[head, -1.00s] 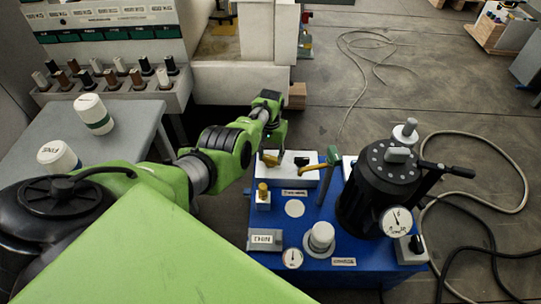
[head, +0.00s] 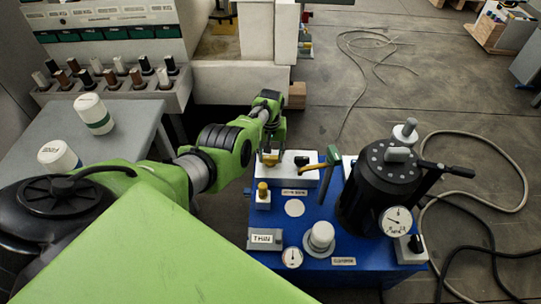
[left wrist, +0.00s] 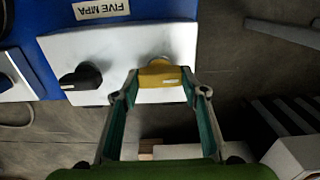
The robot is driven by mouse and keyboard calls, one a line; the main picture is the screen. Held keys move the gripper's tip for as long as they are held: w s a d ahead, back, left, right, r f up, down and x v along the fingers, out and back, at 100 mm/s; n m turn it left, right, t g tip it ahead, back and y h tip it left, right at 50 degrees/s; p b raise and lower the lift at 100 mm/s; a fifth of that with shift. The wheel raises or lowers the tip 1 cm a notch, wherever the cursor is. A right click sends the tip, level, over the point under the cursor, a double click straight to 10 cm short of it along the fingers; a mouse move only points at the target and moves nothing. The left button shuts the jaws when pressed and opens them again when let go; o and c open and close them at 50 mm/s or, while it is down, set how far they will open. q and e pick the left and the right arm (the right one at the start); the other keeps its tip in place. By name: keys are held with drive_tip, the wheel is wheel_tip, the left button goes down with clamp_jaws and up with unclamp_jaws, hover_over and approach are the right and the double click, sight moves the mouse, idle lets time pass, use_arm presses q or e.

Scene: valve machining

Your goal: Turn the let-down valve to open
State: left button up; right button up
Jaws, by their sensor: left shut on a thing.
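A yellow valve knob (left wrist: 160,76) sits on the front of a white block (left wrist: 125,50) in the left wrist view. In the head view the yellow knob (head: 271,159) shows at the left end of the white block (head: 297,177). My left gripper (left wrist: 160,84) has one finger on each side of this knob and is shut on it; the gripper (head: 270,150) also shows in the head view, reaching down over it. A black knob (left wrist: 81,77) is left of the yellow one in the wrist view. I cannot read a let-down label. My right gripper is not in view.
A hose (head: 518,205) lies on the floor at right. A grey table (head: 130,125) stands left.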

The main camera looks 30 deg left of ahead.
sight(270, 157)
use_arm(q)
drive_tip(key=o, duration=1.1)
drive_tip(key=shift+r, duration=0.1)
wheel_tip(270, 157, up, 12)
idle(0.4)
